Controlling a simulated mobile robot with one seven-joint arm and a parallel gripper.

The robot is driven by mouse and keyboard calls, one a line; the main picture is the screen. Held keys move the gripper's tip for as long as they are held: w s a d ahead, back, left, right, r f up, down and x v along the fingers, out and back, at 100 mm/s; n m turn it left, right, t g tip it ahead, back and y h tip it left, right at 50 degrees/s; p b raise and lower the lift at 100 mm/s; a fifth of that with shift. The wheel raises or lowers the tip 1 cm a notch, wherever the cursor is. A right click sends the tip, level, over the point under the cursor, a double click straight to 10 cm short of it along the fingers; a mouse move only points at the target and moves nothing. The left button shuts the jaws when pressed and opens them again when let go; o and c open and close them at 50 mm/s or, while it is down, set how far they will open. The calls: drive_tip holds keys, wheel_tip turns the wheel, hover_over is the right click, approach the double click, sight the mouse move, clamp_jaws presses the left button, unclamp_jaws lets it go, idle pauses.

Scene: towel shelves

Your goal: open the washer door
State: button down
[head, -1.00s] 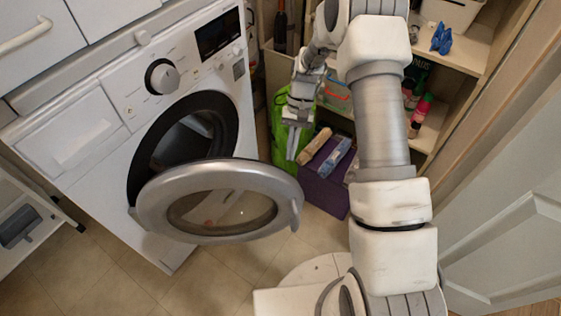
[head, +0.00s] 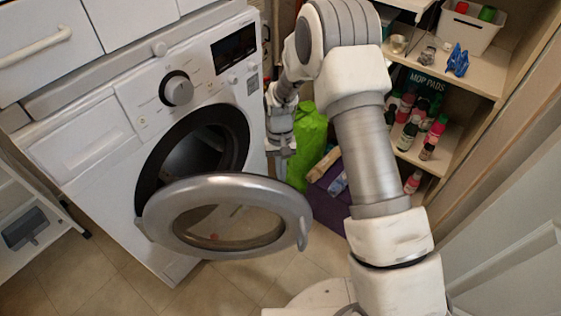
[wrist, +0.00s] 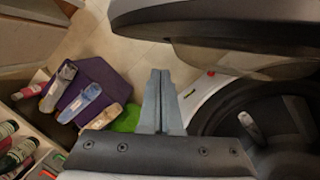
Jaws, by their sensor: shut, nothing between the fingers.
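The white washer (head: 190,115) stands at the left in the head view. Its round grey-rimmed door (head: 225,183) stands swung wide open, out toward me, and the dark drum opening (head: 190,150) shows behind it. My gripper (head: 281,172) hangs to the right of the washer's front, beyond the door, apart from the door in the head view. In the wrist view my gripper (wrist: 159,78) has its fingers together with nothing between them. The door's dark rim (wrist: 215,20) crosses the top of the wrist view, and the drum opening (wrist: 265,120) is at the right.
A shelf unit (head: 470,75) with bottles and a white bin (head: 468,28) stands at the right. A green bag (head: 308,140) and a purple box (head: 328,208) sit on the floor behind my arm. Tiled floor (head: 110,270) is clear in front of the washer.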

sight(282, 185)
drive_tip(key=shift+s+d+r, duration=0.1)
drive_tip(key=shift+s+r, duration=0.05)
drive_tip(key=shift+s, duration=0.75)
drive_tip(key=shift+s+r, duration=0.1)
drive_tip(key=shift+s, duration=0.8)
drive_tip(key=shift+s, duration=0.15)
